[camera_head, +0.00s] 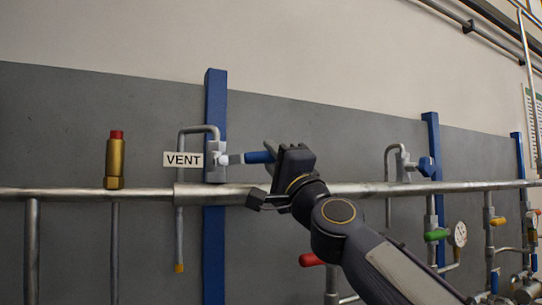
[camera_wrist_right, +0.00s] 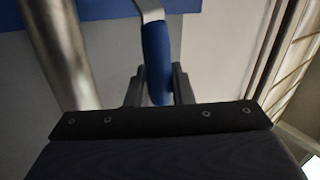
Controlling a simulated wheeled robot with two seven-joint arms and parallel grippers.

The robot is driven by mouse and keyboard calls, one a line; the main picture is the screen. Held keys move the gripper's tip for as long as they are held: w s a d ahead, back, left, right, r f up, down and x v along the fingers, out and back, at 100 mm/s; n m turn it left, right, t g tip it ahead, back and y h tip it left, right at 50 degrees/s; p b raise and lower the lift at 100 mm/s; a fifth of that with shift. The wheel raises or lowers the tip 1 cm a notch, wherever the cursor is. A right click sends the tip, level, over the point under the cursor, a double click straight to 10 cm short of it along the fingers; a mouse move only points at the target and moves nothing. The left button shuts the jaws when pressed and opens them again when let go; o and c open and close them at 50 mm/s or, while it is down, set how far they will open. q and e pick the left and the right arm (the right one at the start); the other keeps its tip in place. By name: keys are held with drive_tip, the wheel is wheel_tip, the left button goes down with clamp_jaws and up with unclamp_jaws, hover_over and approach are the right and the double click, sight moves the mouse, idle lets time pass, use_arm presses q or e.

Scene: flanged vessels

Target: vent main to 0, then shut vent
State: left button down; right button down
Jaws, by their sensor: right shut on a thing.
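The vent valve (camera_head: 217,160) is a small grey body on a blue post, beside a white label (camera_head: 183,159) reading VENT. Its lever has a blue handle (camera_head: 258,157) pointing right, roughly level. My right gripper (camera_head: 277,153) is shut on the blue handle, near its end. In the right wrist view, the handle (camera_wrist_right: 157,55) sits between the two dark fingers. The main pipe (camera_head: 100,194) runs across below the valve. A gauge (camera_head: 460,234) at the far right is too small to read, and I cannot tell whether it belongs to the main. My left gripper is not in view.
A brass fitting with a red cap (camera_head: 115,160) stands on the pipe at the left. A second blue-handled valve (camera_head: 426,166) is to the right. A grey panel is behind.

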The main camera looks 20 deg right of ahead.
drive_tip(key=shift+f+m+h, duration=0.6)
drive_tip(key=shift+m+h, duration=0.3)
drive_tip(key=shift+m, duration=0.3)
drive_tip(key=shift+b, duration=0.3)
drive_tip(key=c, duration=1.3)
unclamp_jaws()
drive_tip(key=b+v, duration=0.2)
drive_tip(key=v, duration=0.5)
drive_tip(key=shift+s+f+b, duration=0.3)
drive_tip(key=shift+b, duration=0.1)
